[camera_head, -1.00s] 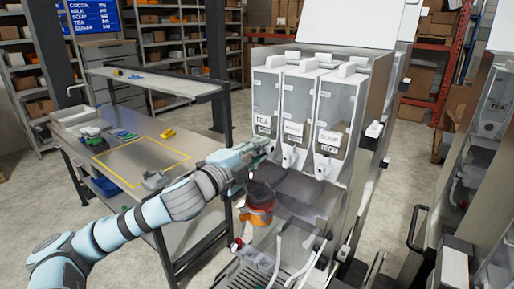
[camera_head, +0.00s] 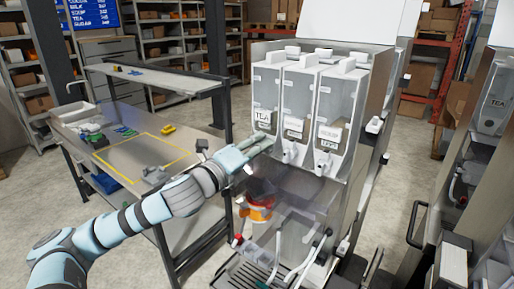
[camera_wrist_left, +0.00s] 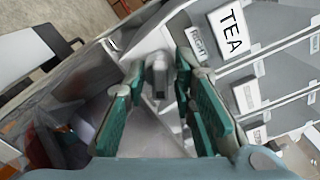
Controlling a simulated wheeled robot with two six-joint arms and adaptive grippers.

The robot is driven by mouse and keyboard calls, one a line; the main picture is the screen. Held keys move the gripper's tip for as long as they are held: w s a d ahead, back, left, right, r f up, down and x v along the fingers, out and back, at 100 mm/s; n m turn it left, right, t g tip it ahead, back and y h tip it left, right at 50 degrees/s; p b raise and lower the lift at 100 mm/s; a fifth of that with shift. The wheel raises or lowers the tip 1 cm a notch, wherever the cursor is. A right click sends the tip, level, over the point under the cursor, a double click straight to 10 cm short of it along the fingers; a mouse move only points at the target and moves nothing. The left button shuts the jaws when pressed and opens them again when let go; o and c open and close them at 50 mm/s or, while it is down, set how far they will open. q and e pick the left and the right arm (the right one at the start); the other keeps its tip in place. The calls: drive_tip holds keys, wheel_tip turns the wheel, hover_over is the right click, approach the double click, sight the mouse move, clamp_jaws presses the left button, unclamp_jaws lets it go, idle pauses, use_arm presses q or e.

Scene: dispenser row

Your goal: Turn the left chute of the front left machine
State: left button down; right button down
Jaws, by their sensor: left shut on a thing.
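The front left machine (camera_head: 352,80) has three clear canisters side by side. The left one (camera_head: 266,85) bears a TEA label, which also shows in the wrist view (camera_wrist_left: 232,28). My left gripper (camera_head: 266,143) is at the foot of this canister and covers its chute in the head view. In the left wrist view, the green-padded fingers (camera_wrist_left: 158,95) stand on both sides of the grey left chute (camera_wrist_left: 160,76), and the gripper is shut on it. The middle chute (camera_head: 290,156) and right chute (camera_head: 322,168) are free. My right gripper is out of view.
An orange and red part (camera_head: 260,213) sits below my gripper inside the machine. Pale hoses (camera_head: 306,262) hang at its front. A worktable (camera_head: 125,170) stands to the left, and another machine (camera_head: 492,130) is close on the right.

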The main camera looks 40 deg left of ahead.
use_arm(q)
drive_tip(key=shift+f, duration=0.1)
idle(0.3)
drive_tip(key=c, duration=1.7)
unclamp_jaws()
